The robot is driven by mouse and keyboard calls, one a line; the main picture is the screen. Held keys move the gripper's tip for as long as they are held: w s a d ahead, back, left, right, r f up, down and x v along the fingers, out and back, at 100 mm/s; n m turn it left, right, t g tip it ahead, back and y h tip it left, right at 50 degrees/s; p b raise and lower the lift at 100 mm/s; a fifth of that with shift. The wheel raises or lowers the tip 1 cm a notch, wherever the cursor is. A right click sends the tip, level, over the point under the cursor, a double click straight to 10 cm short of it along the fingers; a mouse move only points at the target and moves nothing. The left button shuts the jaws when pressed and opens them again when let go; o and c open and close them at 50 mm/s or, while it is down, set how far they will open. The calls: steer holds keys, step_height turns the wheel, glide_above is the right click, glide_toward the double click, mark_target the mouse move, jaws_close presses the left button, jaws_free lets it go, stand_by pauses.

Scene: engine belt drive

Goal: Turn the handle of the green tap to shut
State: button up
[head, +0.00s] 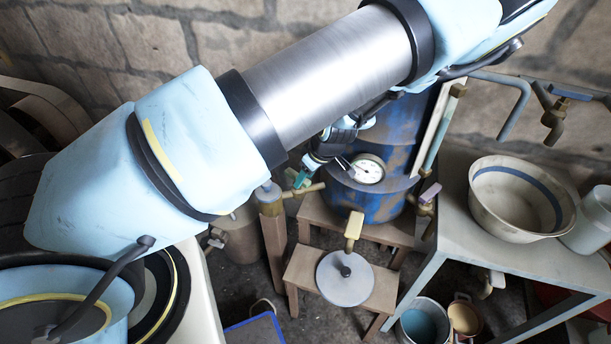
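A tap with a green handle (301,179) stands just left of the blue drum. Its brass-coloured spout (308,189) reaches right from a post. My gripper (311,168) is small in the view, beside the green handle and apparently very close to it. I cannot tell whether it touches the handle. My fingertips are dark and partly hidden against the drum and the tap, so I cannot see whether they are open or shut.
A blue drum (363,204) with a round gauge (369,169) stands just right of my gripper. A yellow-handled tap (353,230) and a purple-handled tap (428,197) are nearby. A grey table (458,225) bears a bowl (506,219) at right. My forearm covers the upper middle.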

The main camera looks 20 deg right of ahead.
jaws_close()
steer(key=shift+f+b, duration=0.1)
steer(key=shift+b, duration=0.25)
steer(key=m+b, duration=0.1)
steer(key=b, duration=0.1)
steer(key=m+h+b, duration=0.1)
steer(key=shift+a+f+m+b, duration=0.15)
steer(key=shift+a+m+b, duration=0.15)
steer(key=shift+a+b, duration=0.1)
steer(key=m+b, duration=0.1)
steer(key=b, duration=0.1)
steer(key=m+h+b, duration=0.1)
steer(key=m, duration=0.1)
steer(key=shift+s+a+r+t+b, duration=0.1)
steer(key=shift+a+r+t+b, duration=0.1)
steer(key=shift+a+t+b, duration=0.15)
steer(key=shift+o, duration=0.9)
jaws_free()
